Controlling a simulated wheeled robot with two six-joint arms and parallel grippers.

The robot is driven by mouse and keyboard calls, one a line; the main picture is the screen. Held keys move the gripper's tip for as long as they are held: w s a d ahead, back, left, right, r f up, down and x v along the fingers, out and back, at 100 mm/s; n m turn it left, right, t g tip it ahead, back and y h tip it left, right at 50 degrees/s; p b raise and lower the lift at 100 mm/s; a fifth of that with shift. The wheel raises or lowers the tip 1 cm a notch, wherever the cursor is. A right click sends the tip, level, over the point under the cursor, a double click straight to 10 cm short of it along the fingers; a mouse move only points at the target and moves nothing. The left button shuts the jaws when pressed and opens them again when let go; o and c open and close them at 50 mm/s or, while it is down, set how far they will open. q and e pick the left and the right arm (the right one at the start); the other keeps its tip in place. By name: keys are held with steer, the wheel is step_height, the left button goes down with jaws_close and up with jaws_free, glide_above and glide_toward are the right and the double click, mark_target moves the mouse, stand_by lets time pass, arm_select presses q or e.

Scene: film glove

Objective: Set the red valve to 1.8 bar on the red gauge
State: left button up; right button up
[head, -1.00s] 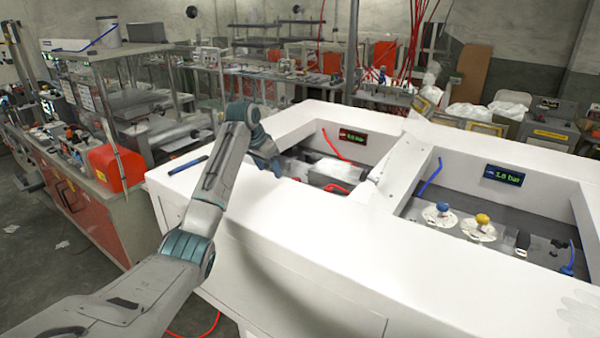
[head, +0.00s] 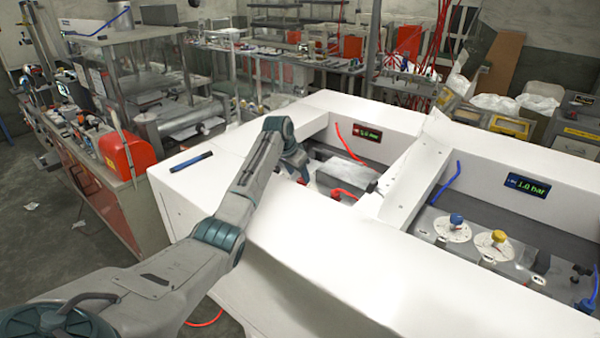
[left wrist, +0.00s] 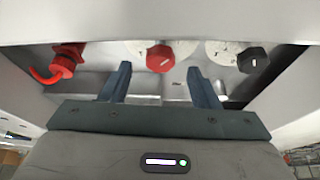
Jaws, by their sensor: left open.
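The red valve (left wrist: 160,58) is a red knob on a white dial plate in the left wrist view. My left gripper (left wrist: 158,72) is open, with its two fingers apart on either side below the knob in that picture; nothing is between them. In the head view the left gripper (head: 303,178) reaches into the left recess of the white cabinet, and its arm hides the red valve. The red gauge (head: 367,133) is a small red-framed display on the recess's back wall; its digits are too blurred to read surely. My right gripper is not in view.
A black knob (left wrist: 252,60) sits right of the red valve, and a red hose fitting (left wrist: 66,62) left of it. The right recess holds a blue knob (head: 456,220), a yellow knob (head: 498,237) and a blue gauge (head: 526,186) reading 1.0 bar. White walls border both recesses.

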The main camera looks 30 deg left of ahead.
mark_target(301, 180)
arm_select(q)
steer(key=x, duration=0.3)
steer(key=shift+w+p, duration=0.2)
steer(key=shift+p, duration=0.1)
steer(key=shift+s, duration=0.15)
steer(key=c, duration=1)
steer(key=shift+o, duration=0.2)
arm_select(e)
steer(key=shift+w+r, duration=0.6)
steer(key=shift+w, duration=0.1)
arm_select(q)
steer(key=shift+n, duration=0.3)
